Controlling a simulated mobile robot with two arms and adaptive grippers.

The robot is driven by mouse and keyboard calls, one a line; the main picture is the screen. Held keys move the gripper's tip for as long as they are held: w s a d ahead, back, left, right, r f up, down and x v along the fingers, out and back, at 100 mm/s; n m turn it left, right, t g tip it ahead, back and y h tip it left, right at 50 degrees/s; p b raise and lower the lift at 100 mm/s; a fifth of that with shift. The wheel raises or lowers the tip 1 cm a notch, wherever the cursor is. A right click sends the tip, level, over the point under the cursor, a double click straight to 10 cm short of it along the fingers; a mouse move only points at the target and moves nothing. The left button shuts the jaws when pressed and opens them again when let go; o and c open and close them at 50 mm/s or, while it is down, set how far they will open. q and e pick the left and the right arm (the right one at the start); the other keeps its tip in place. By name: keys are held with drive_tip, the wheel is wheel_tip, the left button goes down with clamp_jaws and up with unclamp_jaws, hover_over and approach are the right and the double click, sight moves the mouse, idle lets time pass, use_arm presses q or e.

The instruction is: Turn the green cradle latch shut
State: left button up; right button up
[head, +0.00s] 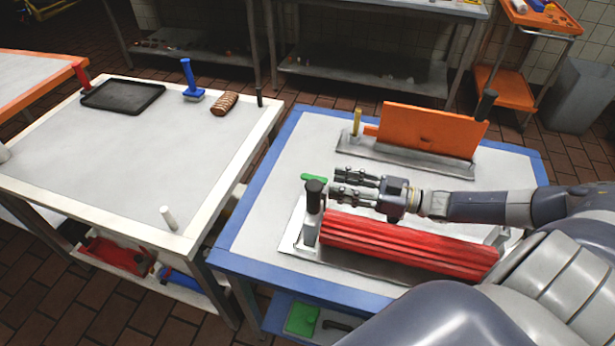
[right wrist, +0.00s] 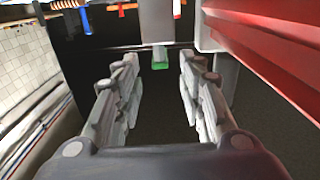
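The green latch (head: 313,177) shows at the left end of the cradle (head: 290,246), by a dark-capped grey post (head: 313,212). A long ribbed red piece (head: 405,243) lies along the cradle. My right gripper (head: 336,182) is open and empty, just right of the latch, its fingers pointing left. In the right wrist view, the green latch end (right wrist: 160,60) appears ahead, between and beyond the open fingertips (right wrist: 158,64). I cannot tell the latch's exact angle; no contact is visible. My left gripper is not in view.
Behind my right gripper stands an upright orange panel (head: 430,128) on a metal base, with a yellow peg (head: 356,122) at its left. A white table (head: 130,160) at left holds a dark tray (head: 122,95), a blue-handled tool (head: 191,82) and a brown ribbed loaf (head: 224,103).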

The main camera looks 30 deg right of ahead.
sight(307, 176)
drive_tip(key=p+x, duration=0.1)
drive_tip(key=x, duration=0.8)
clamp_jaws()
